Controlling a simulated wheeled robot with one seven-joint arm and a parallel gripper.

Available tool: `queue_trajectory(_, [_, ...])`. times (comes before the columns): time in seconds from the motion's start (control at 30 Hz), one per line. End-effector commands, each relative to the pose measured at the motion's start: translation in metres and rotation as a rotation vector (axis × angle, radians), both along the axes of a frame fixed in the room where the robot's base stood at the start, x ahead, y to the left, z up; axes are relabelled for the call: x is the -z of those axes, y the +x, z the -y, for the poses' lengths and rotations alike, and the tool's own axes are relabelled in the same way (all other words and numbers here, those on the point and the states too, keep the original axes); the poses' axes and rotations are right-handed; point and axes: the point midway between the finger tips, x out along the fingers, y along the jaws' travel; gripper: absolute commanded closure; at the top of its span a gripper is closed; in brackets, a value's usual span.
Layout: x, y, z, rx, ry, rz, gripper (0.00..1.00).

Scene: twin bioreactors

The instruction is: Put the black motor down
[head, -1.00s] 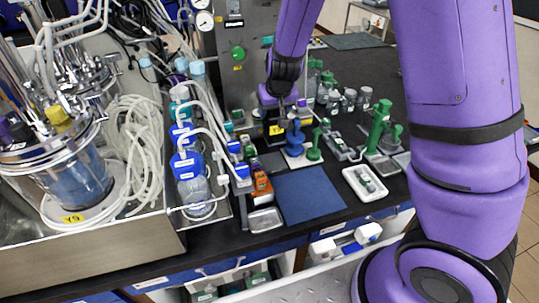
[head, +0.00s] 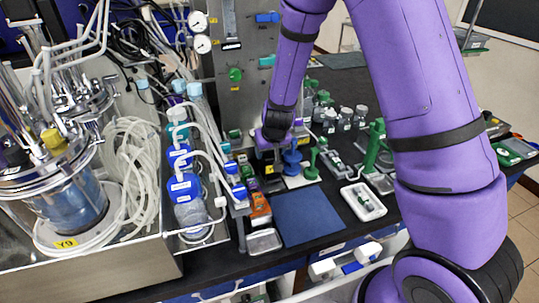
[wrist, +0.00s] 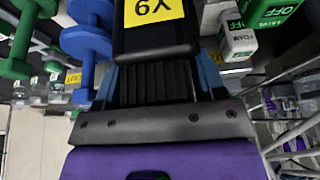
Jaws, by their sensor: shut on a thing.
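The black motor (wrist: 155,42) carries a yellow Y9 label and fills the top middle of the wrist view. My gripper (wrist: 155,78) is shut on it, with a blue-grey finger on each side of its ribbed part. In the head view my gripper (head: 276,143) is over the black bench, just left of the blue stand. The motor is small and partly hidden there, and I cannot tell whether its underside touches anything.
A blue stand (head: 292,160) and green stand (head: 312,160) are close on the right. A dark blue mat (head: 308,218) lies clear in front. Blue-capped bottles (head: 184,188) and tubing are left. A white tray (head: 362,202) is right of the mat.

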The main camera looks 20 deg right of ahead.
Motion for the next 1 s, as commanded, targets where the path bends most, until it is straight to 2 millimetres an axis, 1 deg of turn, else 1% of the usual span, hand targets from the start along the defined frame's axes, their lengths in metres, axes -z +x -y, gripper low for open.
queue_trajectory(0.1, [0.012,0.0,0.0,0.0,0.0,0.0,0.95])
queue_trajectory(0.2, [0.017,0.001,0.0,0.001,0.001,0.002,0.95])
queue_trajectory(0.63, [0.021,0.001,0.0,0.001,0.001,0.002,0.95])
queue_trajectory(0.67, [0.021,0.0,0.0,0.0,0.001,0.0,0.32])
queue_trajectory(0.7, [0.021,0.0,0.0,0.0,0.001,0.0,0.23])
queue_trajectory(0.73, [0.021,0.0,0.0,0.0,0.001,0.0,0.16])
queue_trajectory(0.77, [0.021,0.0,0.0,0.0,0.001,0.0,0.11])
queue_trajectory(1.0, [0.021,0.0,0.0,0.0,0.001,0.0,0.11])
